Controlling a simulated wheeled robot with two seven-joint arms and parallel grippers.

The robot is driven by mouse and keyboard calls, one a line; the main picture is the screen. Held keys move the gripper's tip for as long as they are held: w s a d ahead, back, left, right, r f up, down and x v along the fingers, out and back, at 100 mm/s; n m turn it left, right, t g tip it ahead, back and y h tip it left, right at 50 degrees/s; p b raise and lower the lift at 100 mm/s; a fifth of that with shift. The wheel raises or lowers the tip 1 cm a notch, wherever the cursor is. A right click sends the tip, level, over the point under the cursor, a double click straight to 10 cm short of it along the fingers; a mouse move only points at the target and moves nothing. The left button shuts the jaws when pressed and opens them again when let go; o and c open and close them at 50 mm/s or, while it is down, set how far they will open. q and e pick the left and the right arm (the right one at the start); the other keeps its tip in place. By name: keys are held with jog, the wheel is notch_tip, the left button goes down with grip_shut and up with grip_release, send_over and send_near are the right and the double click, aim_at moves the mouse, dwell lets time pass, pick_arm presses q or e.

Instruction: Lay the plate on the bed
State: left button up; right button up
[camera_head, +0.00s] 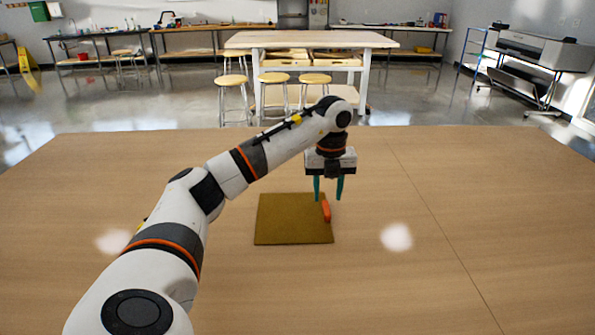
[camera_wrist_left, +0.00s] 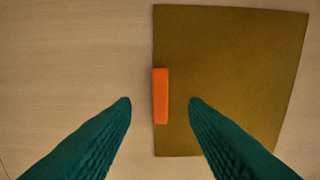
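A flat, square olive-brown plate (camera_head: 290,220) lies on the wooden table. An upright orange tab (camera_head: 326,211) stands at its right edge. My left gripper (camera_head: 328,198), with green fingers, points down above the tab and is open and empty. In the left wrist view the plate (camera_wrist_left: 228,80) fills the right half, and the orange tab (camera_wrist_left: 161,96) appears between the two spread fingertips (camera_wrist_left: 159,102), apart from both. The height of the fingertips over the tab is hard to judge. My right gripper is not in view. I cannot make out a separate bed.
The tabletop (camera_head: 480,220) around the plate is clear, with a seam running across its right side. Beyond its far edge are a workbench (camera_head: 310,40) with several stools (camera_head: 232,82) and a large-format printer (camera_head: 545,50) at the right.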

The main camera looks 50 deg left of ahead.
aim_at(327, 207)
pick_arm(q)
notch_tip(327, 207, down, 5)
jog(key=shift+r+p, duration=0.2)
jog(key=shift+p, duration=0.15)
grip_shut()
